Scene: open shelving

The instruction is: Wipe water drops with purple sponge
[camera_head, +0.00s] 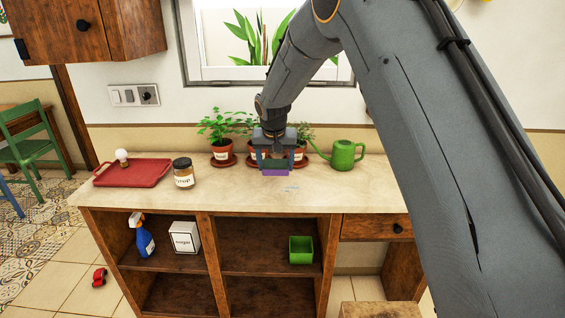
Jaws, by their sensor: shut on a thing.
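My gripper (275,163) points down over the middle of the countertop (240,193). It is shut on a purple sponge (275,172), which shows as a thin flat strip under the fingers. I cannot tell whether the sponge touches the counter or is just above it. The water drops (290,188) are small, faint marks on the counter just right of and in front of the sponge. Any drops under the sponge are hidden.
Potted plants (222,150) stand behind my gripper, partly hidden by it. A green watering can (343,155) is to the right. A jar (183,173) and a red tray (133,174) are to the left. Shelves below hold a spray bottle (144,240), a white box (184,237) and a green container (300,250).

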